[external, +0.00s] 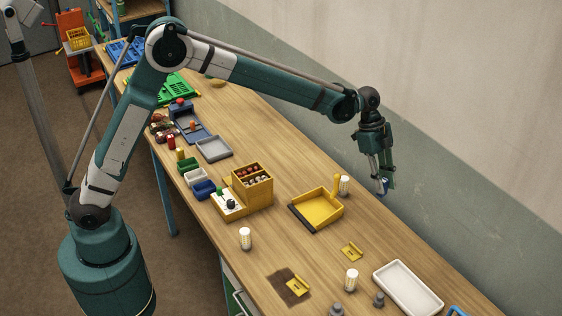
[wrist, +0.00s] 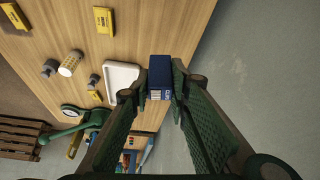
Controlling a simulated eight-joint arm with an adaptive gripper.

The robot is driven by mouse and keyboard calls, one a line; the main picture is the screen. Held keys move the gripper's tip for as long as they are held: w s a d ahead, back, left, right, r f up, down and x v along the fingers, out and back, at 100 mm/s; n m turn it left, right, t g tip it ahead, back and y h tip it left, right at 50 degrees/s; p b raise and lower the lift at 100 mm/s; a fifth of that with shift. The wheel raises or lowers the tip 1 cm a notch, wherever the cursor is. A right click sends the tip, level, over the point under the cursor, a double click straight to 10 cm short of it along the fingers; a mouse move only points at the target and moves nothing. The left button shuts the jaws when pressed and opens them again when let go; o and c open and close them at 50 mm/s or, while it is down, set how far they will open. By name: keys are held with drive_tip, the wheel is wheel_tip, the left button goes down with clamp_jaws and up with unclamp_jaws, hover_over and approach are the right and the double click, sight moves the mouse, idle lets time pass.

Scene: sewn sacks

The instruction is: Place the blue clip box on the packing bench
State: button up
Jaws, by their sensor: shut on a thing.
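My gripper (external: 386,181) is shut on a small dark blue box with white lettering, the blue clip box (wrist: 160,76). In the wrist view the box sits between the two fingertips (wrist: 157,97). In the external view only a small blue part of the box (external: 383,187) shows at the fingertips. The gripper points down, with the box held in the air near the wall-side edge of the long wooden bench (external: 275,130). How high the box is above the bench is hard to tell.
A yellow dustpan (external: 318,210), a white tray (external: 408,288), yellow cards (external: 352,251) and white-and-gold cylinders (external: 245,238) lie around the bench's near half. A yellow organiser (external: 242,192) stands left of the dustpan. The grey-green wall (external: 430,190) runs close along the right. Bare wood shows between the objects.

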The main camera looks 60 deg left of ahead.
sight(385, 180)
drive_tip(key=v, duration=0.3)
drive_tip(key=shift+w+d+r, duration=0.15)
drive_tip(key=shift+d+r, duration=0.05)
drive_tip(key=shift+r, duration=0.05)
drive_tip(key=s+a+n+t+y, duration=0.1)
drive_tip(key=s+a+n+y, duration=0.35)
drive_tip(key=a, duration=1.25)
drive_tip(key=s+a+n+t+h, duration=0.15)
drive_tip(key=a+n, duration=0.55)
drive_tip(key=a, duration=1)
drive_tip(key=s+a+n+t+y, duration=0.15)
drive_tip(key=s+a+n, duration=0.35)
drive_tip(key=a, duration=1.2)
drive_tip(key=s+a+n+g+y, duration=0.5)
drive_tip(key=s+a+n, duration=1.3)
drive_tip(key=s+a, duration=1.45)
wheel_tip(385, 180, down, 11)
drive_tip(key=s+d, duration=0.1)
drive_tip(key=shift+s+d+p, duration=0.3)
drive_tip(key=shift+d+p, duration=0.1)
drive_tip(key=shift+f+m+h, duration=0.15)
drive_tip(key=shift+m+h, duration=0.1)
